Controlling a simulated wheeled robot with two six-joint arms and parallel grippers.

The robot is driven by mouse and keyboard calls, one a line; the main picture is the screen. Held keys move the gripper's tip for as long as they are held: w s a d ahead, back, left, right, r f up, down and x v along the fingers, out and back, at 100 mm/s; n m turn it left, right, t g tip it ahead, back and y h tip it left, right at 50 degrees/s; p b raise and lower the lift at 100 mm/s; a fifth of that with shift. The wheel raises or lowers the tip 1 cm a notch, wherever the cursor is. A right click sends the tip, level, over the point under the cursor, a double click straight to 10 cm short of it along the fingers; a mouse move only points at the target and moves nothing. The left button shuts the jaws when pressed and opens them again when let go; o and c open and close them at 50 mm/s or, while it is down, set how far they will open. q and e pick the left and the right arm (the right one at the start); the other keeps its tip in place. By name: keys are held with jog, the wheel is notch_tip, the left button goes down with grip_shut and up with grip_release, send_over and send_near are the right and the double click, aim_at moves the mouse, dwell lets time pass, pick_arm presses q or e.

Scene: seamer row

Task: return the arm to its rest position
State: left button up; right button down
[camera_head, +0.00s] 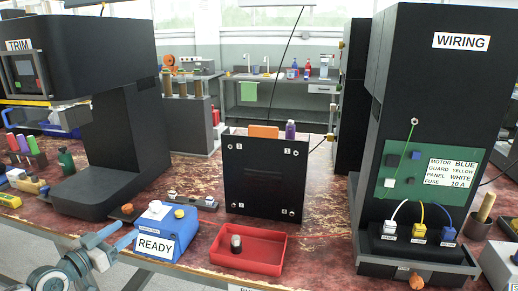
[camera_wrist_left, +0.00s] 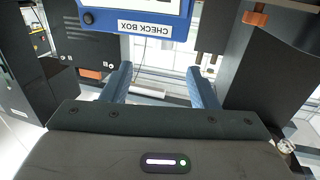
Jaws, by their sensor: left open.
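My left gripper (camera_head: 124,238) comes in at the lower left of the head view, at the table's front edge. Its blue-grey fingers are apart with nothing between them. In the left wrist view the open fingers (camera_wrist_left: 160,80) point toward the underside of a blue box marked CHECK BOX. In the head view the blue box (camera_head: 152,215) with a READY label stands just right of the fingertips; I cannot tell whether they touch it. My right gripper is not in view.
A red tray (camera_head: 222,261) holds a small dark and white part. A black panel (camera_head: 236,205) stands behind it. The black TRIM machine (camera_head: 124,130) is at left, the WIRING machine (camera_head: 402,100) at right. Small tools and bottles crowd the left table edge.

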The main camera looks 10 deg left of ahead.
pick_arm(q)
jog(key=s+d+f+m+g, duration=0.2)
jog(key=s+d+f+g, duration=0.5)
jog(key=s+d+f, duration=0.95)
jog(key=s+d+f+n+g+y, duration=0.3)
jog(key=s+f+n+g+y, duration=0.15)
jog(key=s, duration=0.75)
notch_tip(320, 180, down, 19)
jog(key=a+g+y+p, duration=0.1)
jog(key=a+g+p, duration=0.2)
jog(key=p, duration=0.4)
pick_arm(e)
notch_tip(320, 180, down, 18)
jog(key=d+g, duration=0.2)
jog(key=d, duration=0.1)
pick_arm(q)
jog(key=s+a+f+g+p, duration=0.1)
jog(key=s+f+p, duration=0.5)
jog(key=s+f, duration=0.7)
jog(key=shift+s+a+f, duration=0.15)
jog(key=shift+a+f, duration=0.15)
jog(key=shift+f, duration=0.15)
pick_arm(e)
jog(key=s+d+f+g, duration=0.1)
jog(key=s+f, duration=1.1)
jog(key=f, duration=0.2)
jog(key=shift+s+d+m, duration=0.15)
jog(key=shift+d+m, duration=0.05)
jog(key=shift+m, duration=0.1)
